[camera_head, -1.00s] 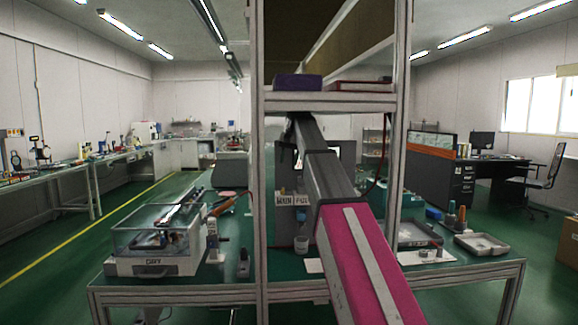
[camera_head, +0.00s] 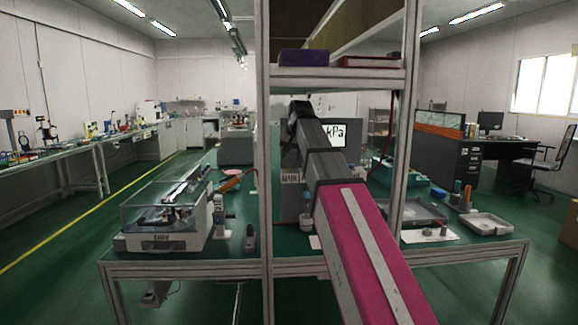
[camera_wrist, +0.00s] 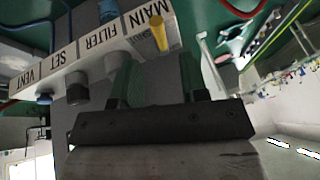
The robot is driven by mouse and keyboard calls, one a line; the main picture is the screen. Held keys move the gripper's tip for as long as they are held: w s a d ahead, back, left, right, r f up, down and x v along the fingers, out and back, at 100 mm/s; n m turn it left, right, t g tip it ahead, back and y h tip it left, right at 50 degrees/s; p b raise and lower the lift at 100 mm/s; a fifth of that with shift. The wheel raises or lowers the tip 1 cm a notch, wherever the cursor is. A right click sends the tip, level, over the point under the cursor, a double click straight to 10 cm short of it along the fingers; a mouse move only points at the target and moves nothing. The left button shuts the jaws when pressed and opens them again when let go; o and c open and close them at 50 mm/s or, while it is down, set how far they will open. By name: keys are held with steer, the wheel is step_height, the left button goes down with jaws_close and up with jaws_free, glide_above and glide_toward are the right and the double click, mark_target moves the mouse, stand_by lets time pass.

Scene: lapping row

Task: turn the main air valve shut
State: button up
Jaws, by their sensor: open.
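The main air valve (camera_wrist: 158,33) shows in the wrist view as a short yellow handle beside the label reading MAIN. The label strip (camera_wrist: 90,62) appears upside down and also reads FILTER, SET and VENT. My gripper (camera_wrist: 164,62) is open, with its fingers apart and nothing between them. The yellow handle appears just beyond the fingertips, between their lines; I see no contact. The handle and fingertips are hidden there.
A kPa display (camera_head: 337,134) stands behind my arm. A frame post (camera_head: 264,200) and a shelf (camera_head: 340,80) stand close around the arm. A clear-lidded machine (camera_head: 165,215) is on the bench at left, a grey tray (camera_head: 487,223) at right.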

mark_target(288, 167)
steer(key=x, duration=0.5)
jaws_close()
steer(key=shift+d+n+y, duration=0.25)
steer(key=shift+n+y, duration=0.05)
steer(key=shift+n, duration=0.5)
jaws_free()
